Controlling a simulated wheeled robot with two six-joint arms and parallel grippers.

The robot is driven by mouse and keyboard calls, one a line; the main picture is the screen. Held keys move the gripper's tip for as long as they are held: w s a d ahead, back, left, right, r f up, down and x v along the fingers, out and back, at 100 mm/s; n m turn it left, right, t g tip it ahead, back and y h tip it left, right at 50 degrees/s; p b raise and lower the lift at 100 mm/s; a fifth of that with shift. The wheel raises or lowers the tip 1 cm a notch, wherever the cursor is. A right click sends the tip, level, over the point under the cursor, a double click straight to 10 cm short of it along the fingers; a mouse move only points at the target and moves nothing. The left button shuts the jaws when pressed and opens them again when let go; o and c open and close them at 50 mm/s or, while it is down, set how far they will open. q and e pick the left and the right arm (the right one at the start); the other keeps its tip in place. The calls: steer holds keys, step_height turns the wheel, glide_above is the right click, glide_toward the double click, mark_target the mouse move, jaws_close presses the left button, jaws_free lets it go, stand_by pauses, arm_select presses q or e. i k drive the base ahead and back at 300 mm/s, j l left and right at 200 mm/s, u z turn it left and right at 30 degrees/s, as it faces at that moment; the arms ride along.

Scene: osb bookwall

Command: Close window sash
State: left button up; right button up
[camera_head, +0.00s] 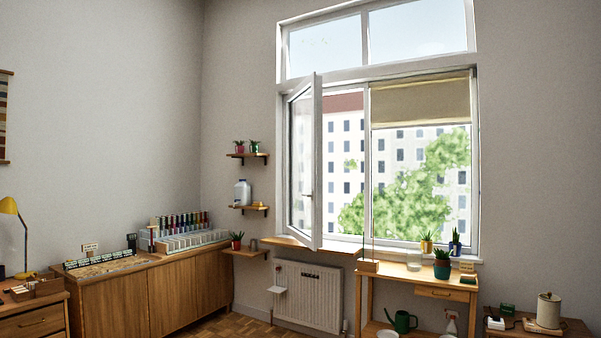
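The window sash (317,165) is a white-framed glass panel on the left half of the window. It stands open, swung inward into the room, hinged at its left side. A small handle (308,196) shows on the sash's frame. The window frame (367,150) and the right pane are fixed in the wall; a beige blind (420,101) covers the top of the right pane. Neither of my grippers is in view.
Below the window are a sill (345,247), a white radiator (309,295) and a wooden table (402,275) with potted plants. Parquet floor (228,328) shows between cabinet and radiator.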

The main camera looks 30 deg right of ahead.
mark_target(313, 239)
steer(key=i+l+z, duration=0.35)
steer(key=l+z, duration=0.15)
steer(key=i+l+z, duration=0.7)
steer(key=i+z, duration=0.8)
steer(key=i+u, duration=0.25)
steer(key=i, duration=0.3)
steer(key=i+l+u, duration=0.25)
steer(key=i, duration=0.25)
steer(key=i+l+u, duration=0.2)
steer(key=i, duration=0.35)
